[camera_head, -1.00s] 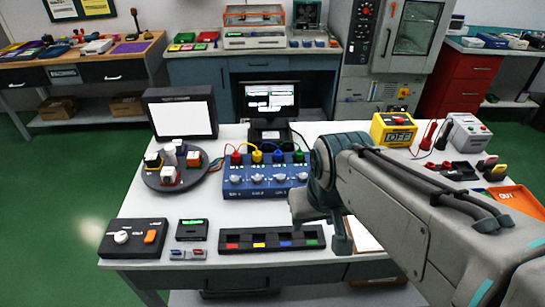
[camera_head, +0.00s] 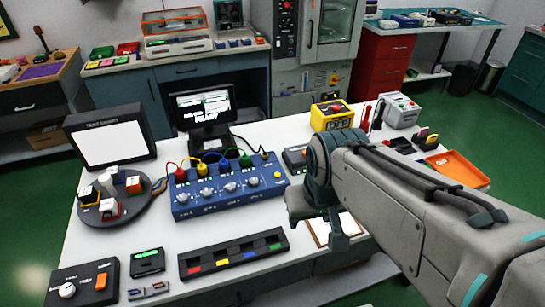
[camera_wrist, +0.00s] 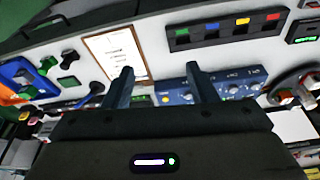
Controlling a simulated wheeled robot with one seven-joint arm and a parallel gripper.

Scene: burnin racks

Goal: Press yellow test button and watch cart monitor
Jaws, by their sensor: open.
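A blue test box (camera_head: 225,190) with several knobs and coloured cables stands mid-table, with a small yellow button (camera_head: 277,175) at its right end. In the wrist view, the box (camera_wrist: 222,86) and yellow button (camera_wrist: 165,98) show beyond my gripper (camera_wrist: 159,70). Its two fingers are apart with nothing between them, and the button appears in the gap, not visibly touched. In the head view, my gripper is mostly hidden by my arm, right of the box. A black monitor (camera_head: 203,107) with white text stands behind the box; I cannot tell whether it is the cart monitor.
A white-screened display (camera_head: 110,145) and a round fixture (camera_head: 117,203) stand left. A black strip with coloured tabs (camera_head: 233,253) lies in front, with a clipboard (camera_head: 328,231) beside it. A yellow box (camera_head: 332,115) marked OFF and an orange tray (camera_head: 457,168) are right.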

